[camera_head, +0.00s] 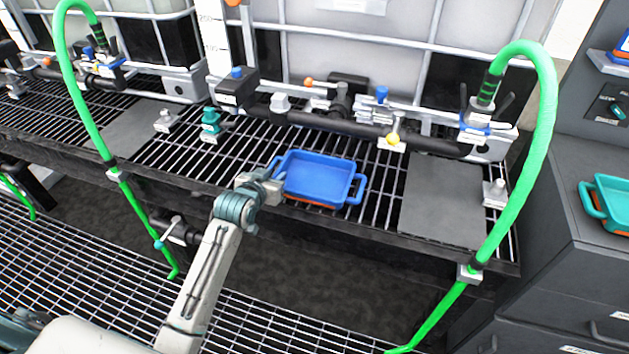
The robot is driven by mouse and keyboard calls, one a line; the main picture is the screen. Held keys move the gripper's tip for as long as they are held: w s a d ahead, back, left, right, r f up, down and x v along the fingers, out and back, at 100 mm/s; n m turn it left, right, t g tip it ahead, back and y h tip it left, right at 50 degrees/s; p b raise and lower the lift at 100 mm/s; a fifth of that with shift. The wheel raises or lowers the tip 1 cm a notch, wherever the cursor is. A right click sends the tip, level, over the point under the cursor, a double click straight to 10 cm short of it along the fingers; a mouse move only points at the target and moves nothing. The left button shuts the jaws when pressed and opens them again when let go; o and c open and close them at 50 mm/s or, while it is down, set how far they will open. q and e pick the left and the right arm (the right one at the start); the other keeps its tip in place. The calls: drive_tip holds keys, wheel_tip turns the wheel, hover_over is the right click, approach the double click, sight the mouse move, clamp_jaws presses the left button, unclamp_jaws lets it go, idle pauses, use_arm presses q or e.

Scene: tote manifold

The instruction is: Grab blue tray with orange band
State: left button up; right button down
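The blue tray (318,178) sits on the black grated shelf in the middle of the head view. It has a handle on its left side and one on its right. A thin orange band (303,203) shows under its front edge. My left arm reaches up from the bottom left, and my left gripper (275,186) is at the tray's left handle. The gripper partly covers that side. I cannot tell whether its fingers are open or closed on the handle. My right gripper is not in view.
Black pipes with valves (340,120) run behind the tray. A green hose (541,130) arches at right, another (75,90) at left. A grey plate (443,205) lies right of the tray. A teal tray (612,200) sits on the dark cabinet (570,240) at far right.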

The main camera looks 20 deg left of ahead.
sight(279, 172)
use_arm(q)
drive_tip(key=x, duration=0.4)
drive_tip(key=shift+d, duration=0.1)
drive_tip(key=shift+s+r, duration=0.1)
clamp_jaws()
